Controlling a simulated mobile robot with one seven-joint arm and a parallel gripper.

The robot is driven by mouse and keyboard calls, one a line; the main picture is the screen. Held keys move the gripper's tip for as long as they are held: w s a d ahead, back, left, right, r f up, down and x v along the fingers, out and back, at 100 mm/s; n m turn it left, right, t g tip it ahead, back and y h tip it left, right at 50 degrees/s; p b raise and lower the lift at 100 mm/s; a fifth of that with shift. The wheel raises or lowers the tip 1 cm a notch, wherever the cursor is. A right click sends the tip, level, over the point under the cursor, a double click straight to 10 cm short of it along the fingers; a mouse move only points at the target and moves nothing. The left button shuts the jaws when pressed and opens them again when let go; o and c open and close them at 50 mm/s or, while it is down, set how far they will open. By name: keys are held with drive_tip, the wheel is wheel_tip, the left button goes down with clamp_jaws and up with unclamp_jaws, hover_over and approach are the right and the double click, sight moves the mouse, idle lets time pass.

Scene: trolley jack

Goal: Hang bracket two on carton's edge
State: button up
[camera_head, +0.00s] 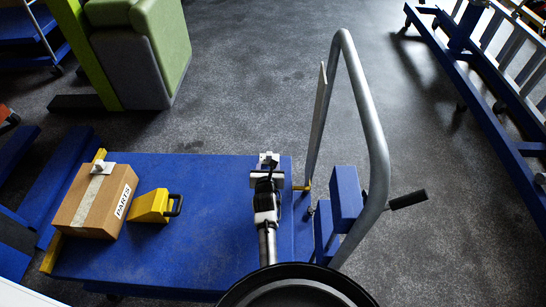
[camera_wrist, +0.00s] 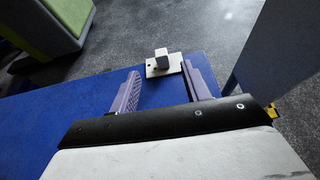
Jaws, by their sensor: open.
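The carton (camera_head: 82,207), a brown box marked PARTS, stands on the left of the blue platform. One small pale bracket (camera_head: 103,168) is at the carton's far top edge; I cannot tell exactly how it sits there. Another pale bracket with a dark block-like part (camera_head: 268,158) lies at the platform's far edge; it also shows in the wrist view (camera_wrist: 152,70). My gripper (camera_head: 266,178) is above the platform just on the near side of this bracket. In the wrist view my gripper's fingers (camera_wrist: 162,78) are apart and empty, with the bracket beyond their tips.
A yellow wedge with a black handle (camera_head: 151,206) stands right of the carton. The trolley's grey tube handle (camera_head: 376,140) and blue blocks (camera_head: 345,197) rise right of my arm. The blue platform (camera_head: 205,215) is bare between the wedge and my arm.

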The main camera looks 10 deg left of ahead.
sight(269, 153)
drive_tip(key=b+x, duration=0.3)
drive_tip(key=x, duration=0.5)
drive_tip(key=shift+w+f, duration=0.15)
drive_tip(key=shift+f, duration=0.15)
drive_tip(key=b+x, duration=0.1)
drive_tip(key=x, duration=0.1)
drive_tip(key=b+x, duration=0.1)
drive_tip(key=x, duration=0.1)
drive_tip(key=shift+f, duration=0.4)
drive_tip(key=shift+w+a+f+b, duration=0.15)
drive_tip(key=shift+w+b, duration=0.15)
drive_tip(key=shift+w, duration=0.15)
clamp_jaws()
drive_tip(key=shift+r, duration=0.2)
